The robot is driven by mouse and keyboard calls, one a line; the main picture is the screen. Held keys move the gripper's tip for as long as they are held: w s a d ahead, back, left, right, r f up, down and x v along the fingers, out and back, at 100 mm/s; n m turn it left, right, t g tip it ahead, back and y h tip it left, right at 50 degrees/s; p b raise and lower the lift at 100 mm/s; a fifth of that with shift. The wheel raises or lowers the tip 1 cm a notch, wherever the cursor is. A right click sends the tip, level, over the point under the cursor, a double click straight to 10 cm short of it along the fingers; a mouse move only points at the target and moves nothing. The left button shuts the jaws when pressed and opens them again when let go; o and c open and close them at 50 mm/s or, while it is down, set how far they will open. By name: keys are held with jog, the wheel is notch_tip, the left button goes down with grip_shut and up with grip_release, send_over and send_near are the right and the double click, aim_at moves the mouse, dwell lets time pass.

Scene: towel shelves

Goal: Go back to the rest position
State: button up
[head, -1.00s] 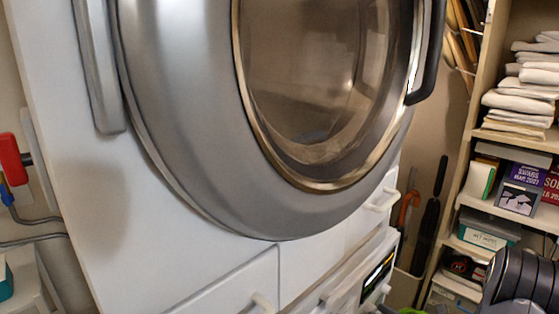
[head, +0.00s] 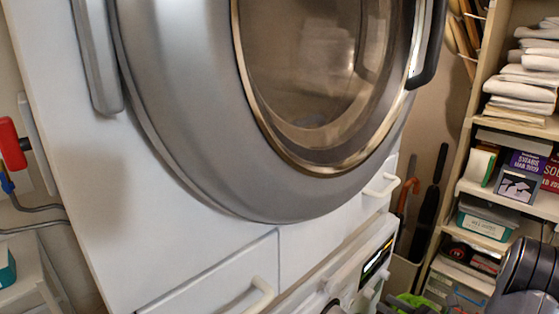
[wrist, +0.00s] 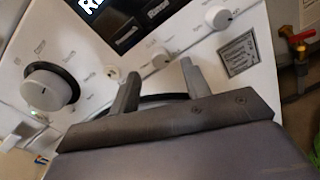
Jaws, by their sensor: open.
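My gripper (wrist: 160,92) shows in the wrist view with its two grey fingers spread apart and nothing between them. Beyond the fingers is a white control panel (wrist: 85,65) with a large round knob (wrist: 44,90), smaller knobs and a dark display. I cannot tell whether the fingers touch the panel. In the head view part of my arm (head: 525,275) shows at the lower right; the fingers are not seen there.
A large front-loading machine with a round grey-rimmed door (head: 180,120) fills the head view. Below it are white drawers (head: 225,280). Shelves (head: 510,120) with folded towels (head: 525,85), boxes and books stand at the right. A red-handled valve (head: 12,145) is at the left.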

jog(key=x, duration=0.4)
jog(key=shift+f, duration=0.1)
jog(key=n+b, duration=0.8)
jog(key=n, duration=0.3)
jog(key=shift+s+a+f+n+t, duration=0.1)
jog(key=shift+n+t, duration=0.2)
jog(key=shift+t, duration=0.1)
send_near(372, 297)
jog(key=shift+s+d, duration=0.35)
jog(key=shift+d, duration=0.25)
